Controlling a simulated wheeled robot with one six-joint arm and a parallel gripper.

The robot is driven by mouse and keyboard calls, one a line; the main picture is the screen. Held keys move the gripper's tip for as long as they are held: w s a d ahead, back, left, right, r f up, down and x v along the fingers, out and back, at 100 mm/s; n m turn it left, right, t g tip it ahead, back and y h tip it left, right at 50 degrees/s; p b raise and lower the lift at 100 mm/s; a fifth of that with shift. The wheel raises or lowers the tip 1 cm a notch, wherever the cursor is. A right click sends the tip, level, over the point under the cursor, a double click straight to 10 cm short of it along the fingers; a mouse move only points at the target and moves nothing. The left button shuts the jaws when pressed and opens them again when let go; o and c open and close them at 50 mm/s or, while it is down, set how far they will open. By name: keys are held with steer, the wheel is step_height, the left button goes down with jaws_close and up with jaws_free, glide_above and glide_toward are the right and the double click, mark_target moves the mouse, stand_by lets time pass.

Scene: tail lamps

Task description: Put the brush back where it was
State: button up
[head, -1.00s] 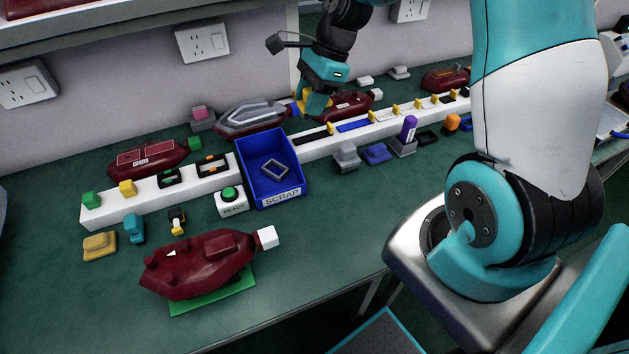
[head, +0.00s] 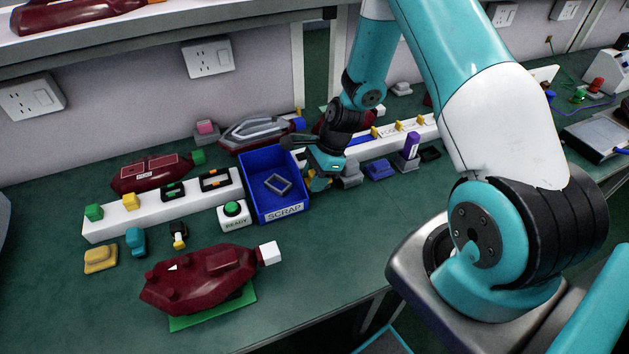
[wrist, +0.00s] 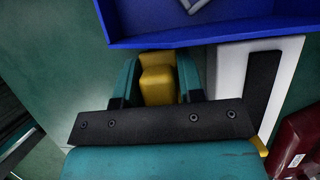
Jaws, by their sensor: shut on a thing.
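My gripper (head: 318,182) is low over the bench, just right of the blue SCRAP bin (head: 292,211) and in front of the long white rail. In the wrist view my gripper (wrist: 157,82) is shut on a yellow blocky thing (wrist: 157,84), held between teal fingers with dark inner faces. A little of the yellow shows in the head view. Its underside is hidden, so I cannot tell whether it touches the bench. I cannot tell from its shape whether it is the brush. A purple upright piece (head: 411,145) stands in a grey holder to the right.
Grey (head: 350,174) and blue (head: 380,170) blocks lie just right of my gripper. The SCRAP bin (wrist: 190,37) is close ahead. A white rail (wrist: 229,80) runs beside my gripper. A dark red lamp (head: 205,275) lies on a green mat.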

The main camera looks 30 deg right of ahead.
steer(key=shift+f, duration=0.75)
steer(key=o, duration=0.9)
steer(key=shift+f, duration=0.15)
steer(key=w+v, duration=0.1)
steer(key=v, duration=1.1)
steer(key=s+a+r+n, duration=0.3)
steer(key=a+r+n, duration=0.4)
steer(key=a+r, duration=0.1)
steer(key=s+a+r+n, duration=0.6)
steer(key=s+n, duration=0.3)
steer(key=n, duration=0.1)
steer(key=s+a+r+n, duration=0.7)
steer(key=s+n, duration=0.2)
steer(key=n, duration=0.1)
steer(key=shift+s+n+g+b, duration=0.3)
steer(key=shift+s+g+b, duration=0.05)
steer(key=shift+g+b, duration=0.1)
